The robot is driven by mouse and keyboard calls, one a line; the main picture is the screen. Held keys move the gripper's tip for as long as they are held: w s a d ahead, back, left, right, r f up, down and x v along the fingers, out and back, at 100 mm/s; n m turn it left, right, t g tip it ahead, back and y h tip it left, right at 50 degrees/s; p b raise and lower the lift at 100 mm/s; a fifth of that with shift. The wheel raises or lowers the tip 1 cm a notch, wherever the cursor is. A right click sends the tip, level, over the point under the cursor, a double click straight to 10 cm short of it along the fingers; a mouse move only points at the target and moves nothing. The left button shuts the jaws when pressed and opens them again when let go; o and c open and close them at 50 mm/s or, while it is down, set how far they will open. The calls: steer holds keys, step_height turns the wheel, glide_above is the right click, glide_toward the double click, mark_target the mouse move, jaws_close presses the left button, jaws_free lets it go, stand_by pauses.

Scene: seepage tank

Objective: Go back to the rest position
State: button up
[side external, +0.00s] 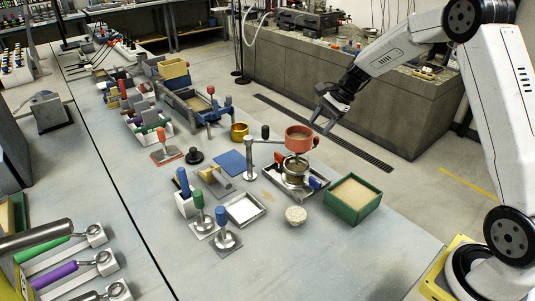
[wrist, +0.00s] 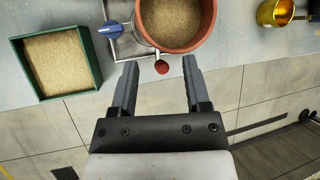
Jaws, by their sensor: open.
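My gripper (side external: 327,117) hangs in the air above and behind the red-orange bowl at the table's far edge. In the wrist view its two fingers (wrist: 160,88) are apart with nothing between them. The red-orange bowl (side external: 300,139) is held up on a metal stand (side external: 250,160) above a metal pot (side external: 295,170). In the wrist view the bowl (wrist: 205,45) holds brown sand and lies just beyond the fingertips, with a small red knob (wrist: 161,67) on its near side. I cannot see a gap or contact clearly, but the fingers look clear of the bowl.
A green box of sand (side external: 370,196) stands right of the stand. A brass cup (side external: 239,132), a blue mat (side external: 234,163), a white tray (side external: 245,208) and several handled tools stand nearby. The table's front right is clear. A grey stone bench (side external: 400,105) stands behind.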

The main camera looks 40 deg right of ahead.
steer(key=s+a+n+h, duration=0.2)
steer(key=s+a+n, duration=0.2)
steer(key=s, duration=0.3)
steer(key=s+a+f+n+h, duration=0.1)
steer(key=s+a+n+h, duration=0.1)
steer(key=s+a+n, duration=0.2)
steer(key=s+a+f+n+h, duration=0.1)
steer(key=s+a+n, duration=0.3)
steer(key=s+n, duration=0.5)
steer(key=shift+s+a+h, duration=0.2)
steer(key=shift+s+h, duration=0.2)
steer(key=shift+s, duration=0.5)
